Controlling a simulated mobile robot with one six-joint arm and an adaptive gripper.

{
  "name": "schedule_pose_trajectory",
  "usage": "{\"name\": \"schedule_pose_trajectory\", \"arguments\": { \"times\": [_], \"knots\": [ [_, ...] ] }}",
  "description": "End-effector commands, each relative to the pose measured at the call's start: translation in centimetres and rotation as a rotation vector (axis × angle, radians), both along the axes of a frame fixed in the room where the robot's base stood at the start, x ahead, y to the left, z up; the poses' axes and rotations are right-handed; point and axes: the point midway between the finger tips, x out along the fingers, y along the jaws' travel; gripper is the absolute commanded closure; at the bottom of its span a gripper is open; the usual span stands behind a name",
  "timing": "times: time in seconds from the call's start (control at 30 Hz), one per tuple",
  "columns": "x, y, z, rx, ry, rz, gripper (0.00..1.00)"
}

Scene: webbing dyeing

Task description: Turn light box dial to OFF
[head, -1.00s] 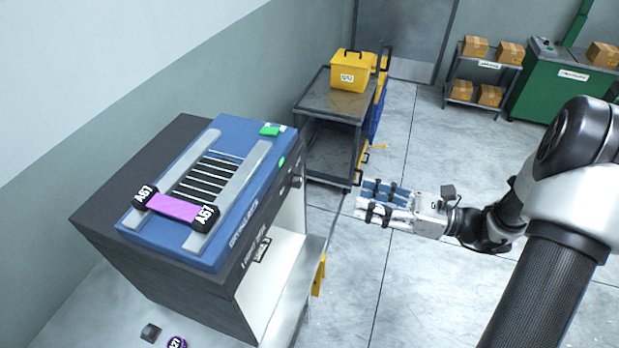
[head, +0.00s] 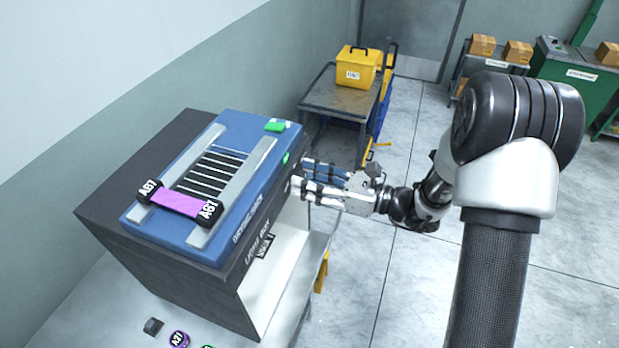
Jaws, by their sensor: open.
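The light box (head: 150,268) is a dark grey cabinet with a white open interior, at the left in the head view. A label strip runs along its front top edge. My gripper (head: 300,179) is open, with its fingers pointing left at the right end of that front edge. The fingers cover the spot where a dark knob-like dial showed earlier, so the dial and its setting are hidden now. I cannot tell whether the fingers touch the dial.
A blue unit (head: 250,150) with grey rails lies on top of the box, carrying a purple webbing piece (head: 180,203) with black A67 ends. A grey cart (head: 325,98) with a yellow case (head: 357,67) stands behind. Open floor (head: 420,290) lies to the right.

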Motion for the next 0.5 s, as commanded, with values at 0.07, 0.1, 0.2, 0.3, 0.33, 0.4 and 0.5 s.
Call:
{"name": "schedule_pose_trajectory", "arguments": {
  "times": [0.07, 0.1, 0.2, 0.3, 0.33, 0.4, 0.5],
  "knots": [
    [0.0, -0.01, -0.01, 0.0, 0.0, 0.0, 0.54],
    [0.0, -0.01, 0.0, 0.0, 0.0, 0.0, 0.54],
    [-0.01, -0.02, 0.0, 0.0, 0.0, 0.0, 0.58],
    [-0.01, -0.03, 0.0, 0.0, 0.0, 0.0, 0.65],
    [-0.01, -0.03, 0.0, 0.0, 0.0, 0.0, 0.67],
    [-0.01, -0.03, 0.0, 0.0, 0.0, 0.0, 0.72],
    [-0.02, -0.02, 0.0, 0.0, 0.0, 0.0, 0.78]
  ]
}}
